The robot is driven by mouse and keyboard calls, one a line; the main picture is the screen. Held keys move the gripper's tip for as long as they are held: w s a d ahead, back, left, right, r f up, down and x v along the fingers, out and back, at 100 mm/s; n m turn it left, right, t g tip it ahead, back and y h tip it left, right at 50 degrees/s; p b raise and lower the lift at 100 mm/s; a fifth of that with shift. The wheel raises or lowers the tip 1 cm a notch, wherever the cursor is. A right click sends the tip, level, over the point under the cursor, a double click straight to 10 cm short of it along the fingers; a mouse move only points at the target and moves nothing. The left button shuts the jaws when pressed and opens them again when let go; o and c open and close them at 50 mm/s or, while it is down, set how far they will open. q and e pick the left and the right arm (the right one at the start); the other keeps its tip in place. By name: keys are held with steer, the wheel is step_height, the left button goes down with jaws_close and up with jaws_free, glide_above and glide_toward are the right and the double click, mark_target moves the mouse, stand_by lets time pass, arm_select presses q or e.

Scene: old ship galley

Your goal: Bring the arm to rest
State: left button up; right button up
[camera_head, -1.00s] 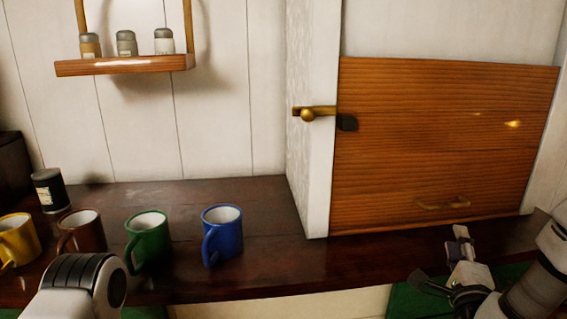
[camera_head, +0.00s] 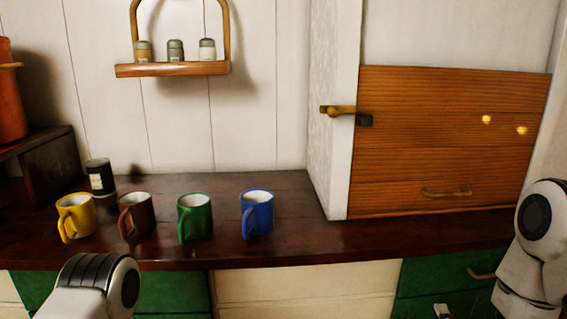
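My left arm shows at the bottom left, in front of the counter, as a white and black link; its gripper is out of the picture. My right arm shows at the right edge as white links with a dark round joint. A small grey and dark part at the bottom edge may belong to my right gripper (camera_head: 446,312), mostly cut off, so its fingers cannot be read. Neither arm visibly touches the mugs or the wooden panel.
Yellow (camera_head: 76,217), brown (camera_head: 137,214), green (camera_head: 195,217) and blue (camera_head: 257,214) mugs stand in a row on the dark counter (camera_head: 290,240). A black jar (camera_head: 100,178) stands behind. A wooden panel (camera_head: 440,140) with a handle closes the cabinet. Shakers stand on a hanging shelf (camera_head: 172,69).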

steer(key=s+a+f+n+g+y, duration=0.1)
steer(key=s+a+f+n+g, duration=0.1)
steer(key=s+f+n+g, duration=0.4)
steer(key=s+a+f+n+g+y, duration=0.1)
steer(key=s+a+f+n+g, duration=0.15)
steer(key=s+f, duration=0.75)
steer(key=s+a+f+n+g+y, duration=0.1)
steer(key=s+a+f+n+g, duration=0.25)
steer(key=s+f, duration=0.4)
steer(key=s+f+n+g, duration=0.3)
steer(key=s+n+g, duration=0.15)
steer(key=n, duration=0.25)
step_height(320, 180, up, 14)
steer(key=p, duration=1.3)
steer(key=shift+t+y+p, duration=0.3)
steer(key=shift+t+p, duration=0.05)
steer(key=shift+p, duration=0.05)
steer(key=shift+r, duration=0.1)
